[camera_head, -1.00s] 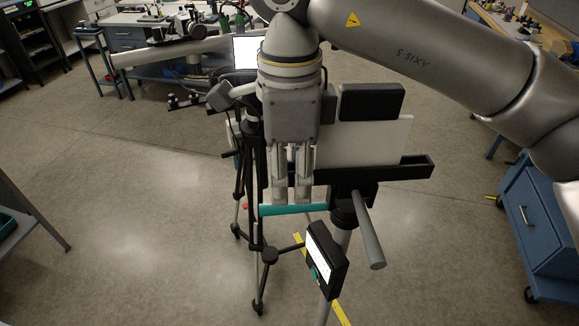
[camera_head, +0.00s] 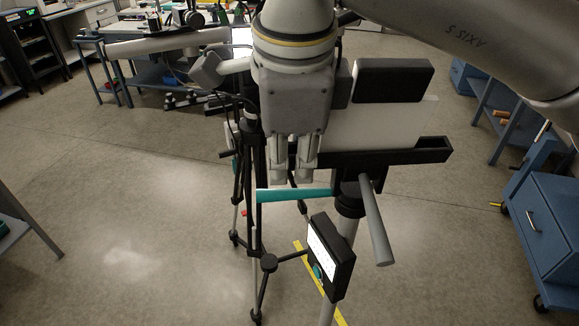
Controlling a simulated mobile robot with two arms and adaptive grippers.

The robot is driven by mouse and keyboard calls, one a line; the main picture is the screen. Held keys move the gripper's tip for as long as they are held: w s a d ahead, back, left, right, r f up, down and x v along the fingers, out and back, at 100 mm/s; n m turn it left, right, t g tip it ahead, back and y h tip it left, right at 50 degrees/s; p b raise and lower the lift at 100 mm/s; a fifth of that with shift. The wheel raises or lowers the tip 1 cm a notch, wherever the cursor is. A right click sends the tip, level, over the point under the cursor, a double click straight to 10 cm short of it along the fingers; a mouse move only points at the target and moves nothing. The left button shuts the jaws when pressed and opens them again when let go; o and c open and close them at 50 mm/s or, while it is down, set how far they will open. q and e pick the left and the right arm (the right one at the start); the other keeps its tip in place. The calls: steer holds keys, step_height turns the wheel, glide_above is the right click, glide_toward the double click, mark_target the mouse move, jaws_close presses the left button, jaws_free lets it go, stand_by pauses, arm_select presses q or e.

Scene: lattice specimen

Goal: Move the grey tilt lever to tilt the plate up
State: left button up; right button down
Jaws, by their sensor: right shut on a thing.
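The grey tilt lever (camera_head: 378,228) angles down and toward me from the dark mount of the stand, with its end free. The white plate (camera_head: 380,125) sits tilted on a black tray (camera_head: 432,152); a black block (camera_head: 393,80) is at its upper edge. A teal lever (camera_head: 290,195) sticks out left from the mount. My right gripper (camera_head: 294,178) points down at the tray's left end, fingertips right by the teal lever. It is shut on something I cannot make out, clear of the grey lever. My left gripper is not in view.
A small panel with a lit screen (camera_head: 323,248) hangs below the mount. A black tripod (camera_head: 247,170) stands close left of my right gripper. A blue cabinet (camera_head: 550,225) is at the right. Open floor (camera_head: 120,200) lies to the left.

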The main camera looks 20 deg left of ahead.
steer(key=c, duration=1.2)
jaws_free()
steer(key=p+v, duration=0.3)
steer(key=v, duration=0.3)
steer(key=v, duration=1.2)
steer(key=shift+s, duration=0.1)
